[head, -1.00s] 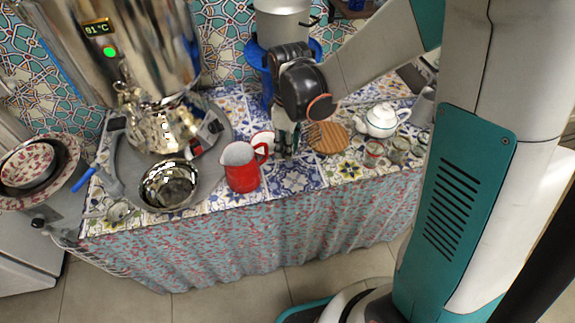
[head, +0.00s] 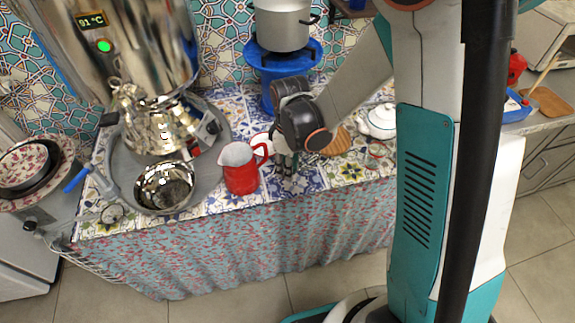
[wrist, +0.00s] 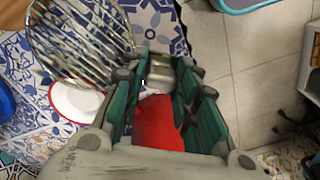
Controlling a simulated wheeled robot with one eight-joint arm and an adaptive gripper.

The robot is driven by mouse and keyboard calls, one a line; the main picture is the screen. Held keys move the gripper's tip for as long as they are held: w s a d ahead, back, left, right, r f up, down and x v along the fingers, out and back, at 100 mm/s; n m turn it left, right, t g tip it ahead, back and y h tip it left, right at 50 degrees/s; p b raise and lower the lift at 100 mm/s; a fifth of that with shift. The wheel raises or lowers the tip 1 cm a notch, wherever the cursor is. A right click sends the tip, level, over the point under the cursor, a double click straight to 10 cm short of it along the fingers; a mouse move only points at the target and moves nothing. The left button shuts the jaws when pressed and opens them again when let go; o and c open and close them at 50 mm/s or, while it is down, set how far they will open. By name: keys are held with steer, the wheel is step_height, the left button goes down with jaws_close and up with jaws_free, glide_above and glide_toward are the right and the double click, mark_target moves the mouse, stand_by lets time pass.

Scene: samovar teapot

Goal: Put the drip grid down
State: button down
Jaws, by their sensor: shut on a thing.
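The drip grid (wrist: 82,42) is a round grid of metal wires. In the wrist view it reaches out to the upper left of my fingers, above the tiled tabletop. My gripper (wrist: 160,68) is shut on it near its edge. In the head view my gripper (head: 285,163) is just right of the red jug (head: 241,172), low over the table; the grid cannot be made out there. The jug's red body also shows between my fingers in the wrist view (wrist: 158,125). The samovar (head: 150,50) stands at the left on a grey round tray (head: 208,172).
A shiny bowl (head: 165,187) sits by the tray's front. A white saucer with a red rim (wrist: 75,101) lies beneath the grid. A wooden round board (head: 338,143) and a white teapot (head: 380,120) are to the right. A pot (head: 282,25) stands on a blue stool (head: 285,62) behind.

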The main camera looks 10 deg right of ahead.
steer(key=c, duration=1.2)
jaws_free()
steer(key=shift+f, duration=0.1)
steer(key=shift+c, duration=0.2)
step_height(320, 180, up, 13)
steer(key=p, duration=0.4)
steer(key=s+d+r+m+t, duration=0.3)
steer(key=s+r+m, duration=0.2)
steer(key=s+r, duration=0.1)
steer(key=s+d+r+m+t, duration=0.3)
steer(key=s+r+m+t, duration=0.1)
steer(key=s+r+m, duration=0.2)
steer(key=shift+s+d+r, duration=0.35)
steer(key=shift+s+r, duration=0.4)
steer(key=shift+s, duration=0.4)
